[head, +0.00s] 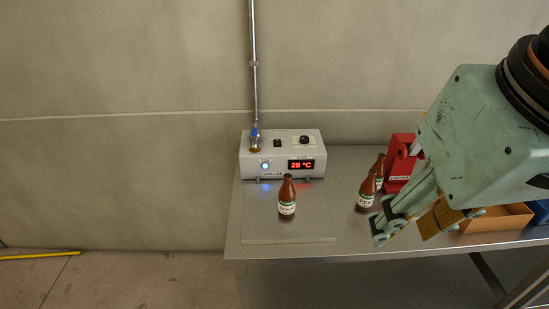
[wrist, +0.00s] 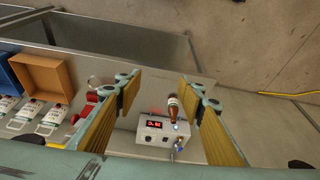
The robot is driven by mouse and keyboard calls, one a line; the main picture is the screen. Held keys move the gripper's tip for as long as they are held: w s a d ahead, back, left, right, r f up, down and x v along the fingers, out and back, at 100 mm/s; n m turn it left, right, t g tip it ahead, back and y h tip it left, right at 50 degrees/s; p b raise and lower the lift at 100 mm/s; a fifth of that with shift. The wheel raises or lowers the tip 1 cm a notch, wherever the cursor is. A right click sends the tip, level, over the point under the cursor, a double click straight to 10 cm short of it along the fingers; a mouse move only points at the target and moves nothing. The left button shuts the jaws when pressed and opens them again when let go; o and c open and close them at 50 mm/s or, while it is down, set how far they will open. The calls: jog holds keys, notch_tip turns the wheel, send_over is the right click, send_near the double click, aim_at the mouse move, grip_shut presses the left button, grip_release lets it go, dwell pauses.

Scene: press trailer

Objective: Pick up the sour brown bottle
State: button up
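The sour brown bottle (head: 287,198) stands upright on a flat plate (head: 260,240) at the left end of the metal table, in front of the chiller box. Its white label reads "SOUR". In the wrist view the bottle (wrist: 172,106) shows between the two fingers, some distance beyond them. My gripper (head: 405,222) is to the right of the bottle in the head view, above the table and apart from it. In the wrist view my gripper (wrist: 160,100) has its padded fingers wide apart, with nothing between them.
The chiller box (head: 282,155) with a red "28 °C" display and a vertical pipe (head: 254,70) stands behind the bottle. Other brown bottles (head: 366,193) stand to the right near a red device (head: 399,160). A cardboard box (head: 500,218) is at the right. Bare tabletop lies between the bottles.

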jog(key=shift+o, duration=0.2)
jog(key=o, duration=0.4)
jog(key=shift+c, duration=0.2)
